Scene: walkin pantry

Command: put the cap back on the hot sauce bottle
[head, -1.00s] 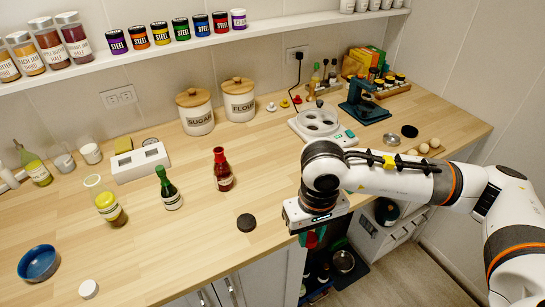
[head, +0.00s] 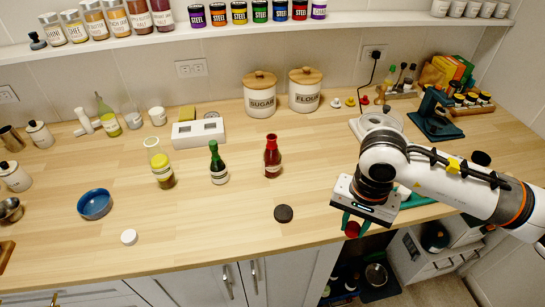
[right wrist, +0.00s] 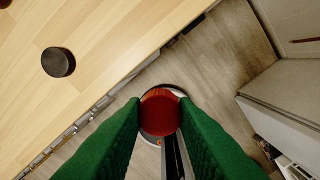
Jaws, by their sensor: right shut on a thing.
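The hot sauce bottle looks to be the red bottle (head: 272,157), standing upright on the wooden counter; its mouth is too small to read clearly. My right gripper (head: 352,221) has green fingers and is shut on a round red cap (head: 352,230), just off the counter's front edge, to the right of and nearer than the bottle. In the right wrist view the red cap (right wrist: 160,112) sits between the fingertips, with the floor below. My left gripper is not in view.
A dark round lid (head: 283,213) lies on the counter between the red bottle and the front edge. A white lid (head: 129,237) lies front left. The counter front is mostly clear.

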